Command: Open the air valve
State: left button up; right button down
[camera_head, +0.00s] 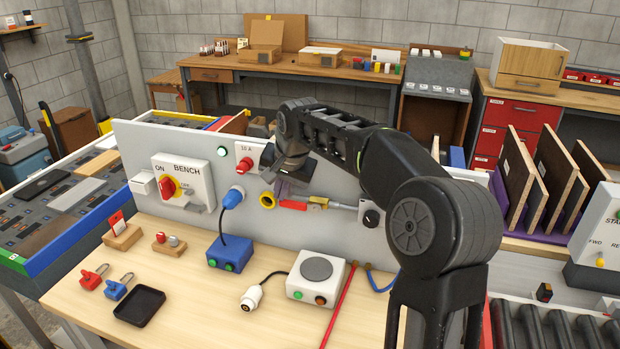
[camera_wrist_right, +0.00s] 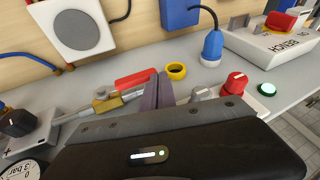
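The air valve is a brass body (camera_head: 318,201) on a thin metal pipe along the upright grey panel, with a red lever (camera_head: 293,205) lying roughly along the pipe line. In the right wrist view the brass body (camera_wrist_right: 106,102) and red lever (camera_wrist_right: 136,78) lie left of my fingertips. My right gripper (camera_head: 287,182) is at the panel, just above the lever in the head view. In the right wrist view its two fingers (camera_wrist_right: 157,92) are together with nothing visible between them; they look close to the lever, but contact cannot be told. My left gripper is not in view.
A yellow ring (camera_head: 267,200), a blue plug (camera_head: 233,197) and a red 10 A knob (camera_head: 245,164) sit left of the valve. A black knob (camera_head: 371,216) is right of it. A blue box (camera_head: 229,253) and white box (camera_head: 316,279) stand on the bench below.

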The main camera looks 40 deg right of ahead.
jog(key=shift+s+d+f, duration=0.1)
jog(key=shift+s+f, duration=0.05)
jog(key=shift+s+d, duration=0.35)
jog(key=shift+s, duration=0.15)
dwell(0.4)
jog(key=shift+r, duration=0.4)
jog(key=w+a+r+p, duration=0.2)
jog(key=a+r, duration=0.3)
jog(key=r, duration=0.6)
jog(key=shift+w+a+r, duration=0.15)
jog(key=shift+w+a, duration=0.2)
